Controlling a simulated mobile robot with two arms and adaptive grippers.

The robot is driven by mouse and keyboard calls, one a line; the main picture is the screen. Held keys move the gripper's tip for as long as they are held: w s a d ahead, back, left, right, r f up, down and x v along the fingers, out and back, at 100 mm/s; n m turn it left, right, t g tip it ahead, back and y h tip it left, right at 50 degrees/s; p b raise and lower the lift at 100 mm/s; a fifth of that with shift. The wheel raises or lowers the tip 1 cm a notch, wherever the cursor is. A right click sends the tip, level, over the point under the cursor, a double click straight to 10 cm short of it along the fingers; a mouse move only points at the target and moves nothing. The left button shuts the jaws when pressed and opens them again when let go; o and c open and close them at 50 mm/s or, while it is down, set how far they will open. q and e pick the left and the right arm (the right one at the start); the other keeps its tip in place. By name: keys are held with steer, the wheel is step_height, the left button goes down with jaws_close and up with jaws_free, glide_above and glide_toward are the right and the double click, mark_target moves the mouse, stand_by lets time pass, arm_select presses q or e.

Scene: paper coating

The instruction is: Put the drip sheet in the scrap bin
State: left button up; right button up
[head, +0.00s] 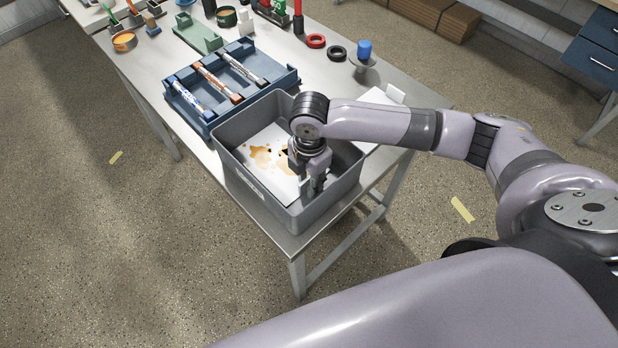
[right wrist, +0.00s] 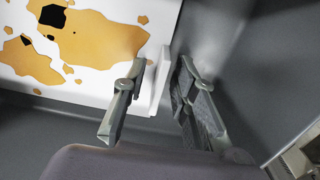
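The drip sheet (head: 262,160) is white with orange-brown stains and a few black spots. It lies inside the grey scrap bin (head: 243,189) at the table's near corner. My right gripper (head: 309,183) is down inside the bin at the sheet's right end and hides part of it. In the right wrist view, the sheet (right wrist: 100,88) has a raised white tab at its edge. The two fingers of my right gripper (right wrist: 157,112) stand apart on either side of this tab, with a gap visible on the right. My left gripper is not in view.
A blue tray (head: 178,112) with several tubes stands beside the bin on the metal table (head: 290,50). A white sheet or plate (head: 374,97) lies right of the bin under my right arm. Black and red rings (head: 316,41) and a blue cylinder (head: 364,49) stand farther back.

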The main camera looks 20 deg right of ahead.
step_height(320, 180, up, 12)
steer(key=b, duration=0.1)
steer(key=shift+r, duration=0.15)
stand_by(0.4)
steer(key=shift+s, duration=0.1)
stand_by(0.3)
